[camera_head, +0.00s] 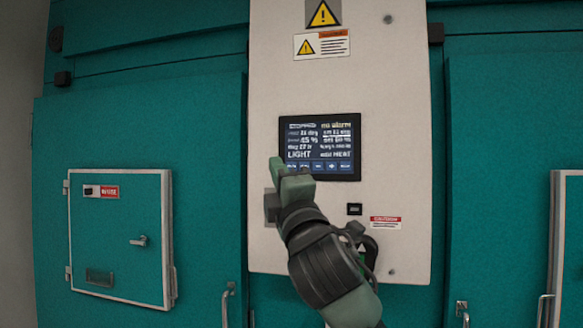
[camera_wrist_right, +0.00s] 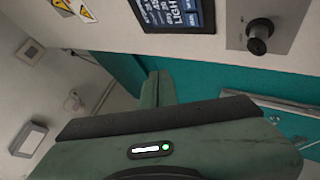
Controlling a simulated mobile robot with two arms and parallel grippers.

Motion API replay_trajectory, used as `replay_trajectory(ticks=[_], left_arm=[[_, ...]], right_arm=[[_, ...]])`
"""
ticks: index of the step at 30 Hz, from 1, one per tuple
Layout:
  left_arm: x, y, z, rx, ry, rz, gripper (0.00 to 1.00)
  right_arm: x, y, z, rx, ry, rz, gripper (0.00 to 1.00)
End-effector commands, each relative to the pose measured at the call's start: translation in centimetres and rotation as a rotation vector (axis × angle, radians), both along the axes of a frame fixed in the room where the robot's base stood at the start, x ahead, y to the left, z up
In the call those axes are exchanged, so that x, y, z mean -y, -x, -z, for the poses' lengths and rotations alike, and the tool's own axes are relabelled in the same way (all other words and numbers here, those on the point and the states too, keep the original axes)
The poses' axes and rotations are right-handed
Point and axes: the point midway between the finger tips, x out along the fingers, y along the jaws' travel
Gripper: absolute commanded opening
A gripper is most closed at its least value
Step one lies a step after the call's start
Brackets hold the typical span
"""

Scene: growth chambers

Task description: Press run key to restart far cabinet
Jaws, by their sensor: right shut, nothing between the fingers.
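A dark touch screen (camera_head: 320,140) with white text, including "LIGHT", "HEAT" and "no alarm", and a row of small blue keys (camera_head: 330,167) along its bottom, is set in a pale panel of the teal cabinet. I cannot read which key is run. My right gripper (camera_head: 278,168) is shut and empty at the screen's lower left corner. It covers part of that corner. In the right wrist view, its fingers (camera_wrist_right: 160,86) appear beside the screen (camera_wrist_right: 180,14); contact cannot be told. My left gripper is not in view.
A black knob (camera_wrist_right: 260,36) on a grey plate projects from the panel near the screen. Small teal doors with handles stand left (camera_head: 120,235) and right (camera_head: 570,240). Warning labels (camera_head: 322,44) sit above the screen.

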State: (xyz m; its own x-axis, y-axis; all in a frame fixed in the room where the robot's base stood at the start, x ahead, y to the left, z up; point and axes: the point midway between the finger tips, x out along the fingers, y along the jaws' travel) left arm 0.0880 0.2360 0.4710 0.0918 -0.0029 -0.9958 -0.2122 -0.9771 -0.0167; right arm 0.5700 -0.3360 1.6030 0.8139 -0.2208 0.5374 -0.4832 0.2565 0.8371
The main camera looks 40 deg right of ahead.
Motion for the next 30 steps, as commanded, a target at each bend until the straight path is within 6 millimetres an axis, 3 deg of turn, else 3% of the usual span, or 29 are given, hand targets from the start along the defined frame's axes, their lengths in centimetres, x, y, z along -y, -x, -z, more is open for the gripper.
replay_trajectory(ticks=[7,21,30], left_arm=[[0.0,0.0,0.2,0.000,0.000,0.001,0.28],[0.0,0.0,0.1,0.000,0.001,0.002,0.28],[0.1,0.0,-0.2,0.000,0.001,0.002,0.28]], right_arm=[[1.0,-0.9,0.2,-0.003,-0.001,0.001,0.00],[5.7,-5.0,0.0,-0.003,-0.003,0.001,0.00],[6.7,-5.8,0.1,-0.001,-0.002,-0.001,0.00]])
